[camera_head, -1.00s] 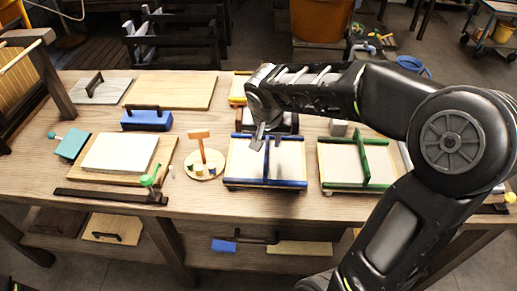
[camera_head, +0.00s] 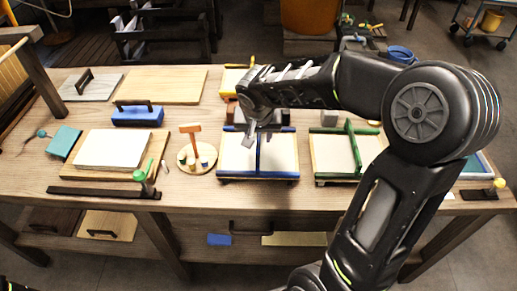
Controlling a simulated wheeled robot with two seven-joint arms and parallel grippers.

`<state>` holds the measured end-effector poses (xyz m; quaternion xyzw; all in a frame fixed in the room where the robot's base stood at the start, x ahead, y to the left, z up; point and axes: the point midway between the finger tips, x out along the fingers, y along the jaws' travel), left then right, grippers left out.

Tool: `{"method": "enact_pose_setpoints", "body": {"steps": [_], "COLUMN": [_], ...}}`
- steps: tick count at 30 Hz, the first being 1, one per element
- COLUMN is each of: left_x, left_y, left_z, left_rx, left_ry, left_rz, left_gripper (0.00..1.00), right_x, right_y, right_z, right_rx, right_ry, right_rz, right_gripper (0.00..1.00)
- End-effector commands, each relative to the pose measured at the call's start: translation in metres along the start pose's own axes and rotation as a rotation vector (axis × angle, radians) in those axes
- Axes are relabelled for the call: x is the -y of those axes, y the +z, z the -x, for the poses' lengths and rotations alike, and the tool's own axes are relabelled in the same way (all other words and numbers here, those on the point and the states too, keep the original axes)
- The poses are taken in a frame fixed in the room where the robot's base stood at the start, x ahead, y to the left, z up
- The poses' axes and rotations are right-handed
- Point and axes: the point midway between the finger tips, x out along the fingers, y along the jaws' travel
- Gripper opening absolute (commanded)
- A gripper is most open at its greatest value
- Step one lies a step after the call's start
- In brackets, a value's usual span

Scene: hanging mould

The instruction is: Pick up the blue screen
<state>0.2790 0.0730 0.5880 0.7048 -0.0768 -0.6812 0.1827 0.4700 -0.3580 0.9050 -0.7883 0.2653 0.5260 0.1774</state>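The blue screen (camera_head: 238,158) is a pale panel with blue edges and a raised blue bar across its middle. It lies flat near the front edge of the workbench, centre of the head view. My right gripper (camera_head: 262,135) points down over the far end of that bar, with its fingers apart. The arm comes in from the right. Whether the fingers touch the bar cannot be told. The gripper hides part of the screen's far edge.
A green-barred screen (camera_head: 333,155) lies just right, on the wooden workbench (camera_head: 190,208). A round board with a wooden mallet (camera_head: 192,140) stands close on the left. Further left are a white slab (camera_head: 115,148) and a blue block with a handle (camera_head: 137,116).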

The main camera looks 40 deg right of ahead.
Motion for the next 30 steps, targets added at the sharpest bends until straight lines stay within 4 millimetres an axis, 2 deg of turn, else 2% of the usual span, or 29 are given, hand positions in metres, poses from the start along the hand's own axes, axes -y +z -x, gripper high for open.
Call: {"method": "enact_pose_setpoints", "body": {"steps": [7,11,30], "left_x": [-0.003,-0.003,-0.003], "left_y": [0.0,0.0,0.0], "left_z": [0.007,0.007,0.007], "left_rx": [0.0,0.001,0.001], "left_ry": [0.0,0.0,0.0], "left_rz": [0.0,0.0,0.0], "left_gripper": [0.36,0.36,0.36], "right_x": [0.0,0.001,0.001], "right_y": [-0.001,-0.001,-0.001], "right_z": [-0.034,-0.047,-0.048], "right_rx": [0.005,0.003,0.001], "right_ry": [0.003,0.001,0.001], "right_rz": [0.0,0.0,0.0], "right_gripper": [0.36,0.36,0.35]}}
